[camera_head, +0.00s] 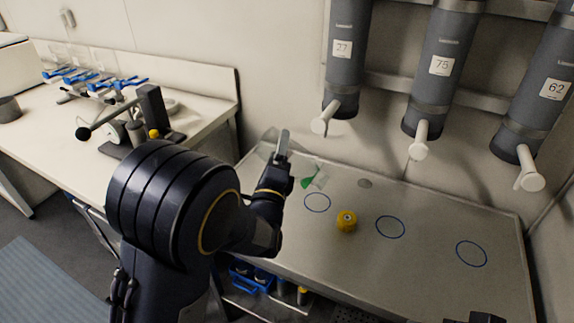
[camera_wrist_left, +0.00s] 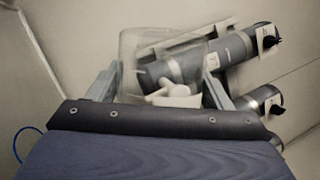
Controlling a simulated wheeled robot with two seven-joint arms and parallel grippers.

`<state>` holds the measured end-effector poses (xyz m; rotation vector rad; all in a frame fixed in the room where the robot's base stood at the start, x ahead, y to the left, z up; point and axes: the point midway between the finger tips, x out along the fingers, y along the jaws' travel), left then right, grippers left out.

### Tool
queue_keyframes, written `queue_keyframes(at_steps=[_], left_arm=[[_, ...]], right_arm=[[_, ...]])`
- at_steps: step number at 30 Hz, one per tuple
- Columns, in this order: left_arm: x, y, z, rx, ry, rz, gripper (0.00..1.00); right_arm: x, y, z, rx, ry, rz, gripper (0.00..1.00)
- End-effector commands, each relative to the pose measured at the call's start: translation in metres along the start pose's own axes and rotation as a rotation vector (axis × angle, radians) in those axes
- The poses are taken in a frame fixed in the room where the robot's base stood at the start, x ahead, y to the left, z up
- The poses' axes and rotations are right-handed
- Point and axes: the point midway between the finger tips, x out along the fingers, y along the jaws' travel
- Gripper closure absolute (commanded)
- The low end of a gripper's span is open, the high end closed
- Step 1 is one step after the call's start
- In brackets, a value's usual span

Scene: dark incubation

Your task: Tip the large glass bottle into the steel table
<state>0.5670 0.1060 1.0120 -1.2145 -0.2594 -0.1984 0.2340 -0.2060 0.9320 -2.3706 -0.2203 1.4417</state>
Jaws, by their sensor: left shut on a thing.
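The large glass bottle (camera_wrist_left: 131,50) is clear and faint in the left wrist view, between the two fingers. My left gripper (camera_head: 283,143) is shut on it above the back left part of the steel table (camera_head: 425,262). In the head view, faint clear glass shows on both sides of the gripper, with a green patch beside it. The bottle's exact tilt and its mouth are hard to make out. A dark piece at the bottom right edge of the head view seems to be part of my right gripper (camera_head: 487,318); its fingers do not show.
A yellow round object (camera_head: 347,221) stands on the steel table among several blue rings. Grey cylinders numbered 27 (camera_head: 345,70), 78 (camera_head: 437,75) and 62 (camera_head: 548,90) hang on the wall above. A white bench (camera_head: 60,130) with equipment is at left. The table's right half is mostly clear.

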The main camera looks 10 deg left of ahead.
Motion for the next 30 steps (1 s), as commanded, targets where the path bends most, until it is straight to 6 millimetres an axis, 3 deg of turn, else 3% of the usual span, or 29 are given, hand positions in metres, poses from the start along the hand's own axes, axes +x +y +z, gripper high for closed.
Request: queue_keyframes(at_steps=[18, 30], left_arm=[[0.001, -0.012, -0.002, 0.066, 0.012, -0.032, 0.68], [0.001, -0.009, -0.002, 0.061, 0.01, -0.028, 0.68]], right_arm=[[-0.004, -0.002, -0.002, 0.0, 0.0, 0.0, 0.3], [-0.003, -0.001, -0.001, 0.0, 0.0, 0.0, 0.3]])
